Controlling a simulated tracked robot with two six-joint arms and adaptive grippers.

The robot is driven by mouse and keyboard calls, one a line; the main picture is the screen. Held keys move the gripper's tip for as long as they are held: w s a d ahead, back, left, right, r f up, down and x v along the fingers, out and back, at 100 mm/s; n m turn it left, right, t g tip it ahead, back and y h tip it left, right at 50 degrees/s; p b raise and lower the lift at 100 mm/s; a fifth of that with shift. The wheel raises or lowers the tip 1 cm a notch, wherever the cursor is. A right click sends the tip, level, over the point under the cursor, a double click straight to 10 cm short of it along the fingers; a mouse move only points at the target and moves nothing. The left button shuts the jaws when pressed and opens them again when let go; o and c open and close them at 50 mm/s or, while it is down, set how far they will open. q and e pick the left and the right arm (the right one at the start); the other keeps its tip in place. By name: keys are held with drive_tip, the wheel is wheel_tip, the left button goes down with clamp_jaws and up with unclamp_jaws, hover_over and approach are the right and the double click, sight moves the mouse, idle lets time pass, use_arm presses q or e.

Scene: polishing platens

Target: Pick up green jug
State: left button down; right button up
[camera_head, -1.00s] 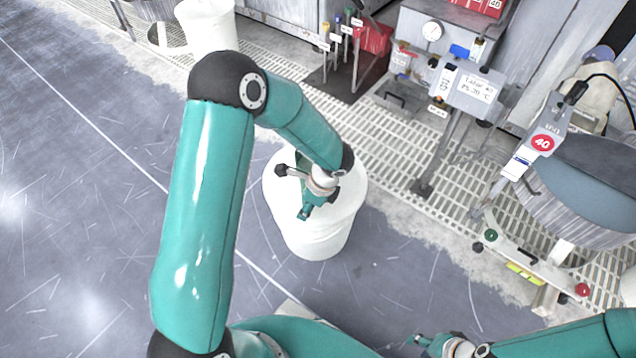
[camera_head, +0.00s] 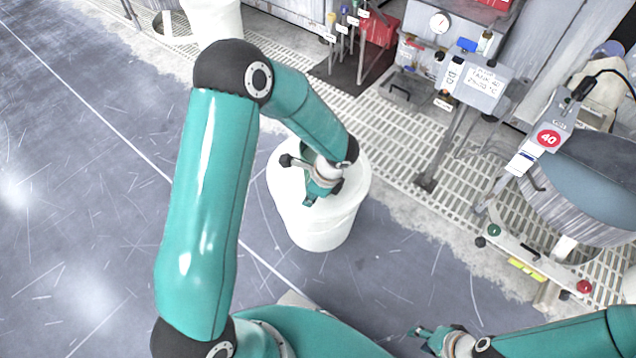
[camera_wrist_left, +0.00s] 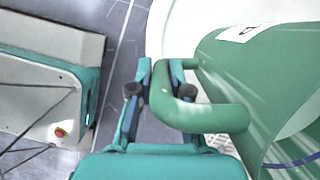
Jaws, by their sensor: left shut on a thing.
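The green jug (camera_wrist_left: 255,85) fills the right side of the left wrist view, with a white label near its rim. Its looped green handle (camera_wrist_left: 205,116) reaches between the fingers of my left gripper (camera_wrist_left: 160,92), which is shut on it. In the head view my left gripper (camera_head: 318,188) is over the top of a white drum (camera_head: 318,225). The wrist and arm hide most of the jug there. My right gripper (camera_head: 428,338) is at the bottom of the head view, away from the drum, small and partly cut off; its jaw opening is unclear.
White floor grating (camera_head: 400,140) runs behind the drum. A grey gauge stand (camera_head: 480,90) and a round platen machine (camera_head: 580,190) with a red 40 sign stand to the right. Another white drum (camera_head: 215,20) is at the back. Open grey floor lies left.

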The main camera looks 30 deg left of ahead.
use_arm(q)
drive_tip(key=shift+r, duration=0.3)
wheel_tip(320, 180, up, 26)
drive_tip(key=p, duration=1.2)
drive_tip(key=shift+f, duration=0.25)
idle(0.3)
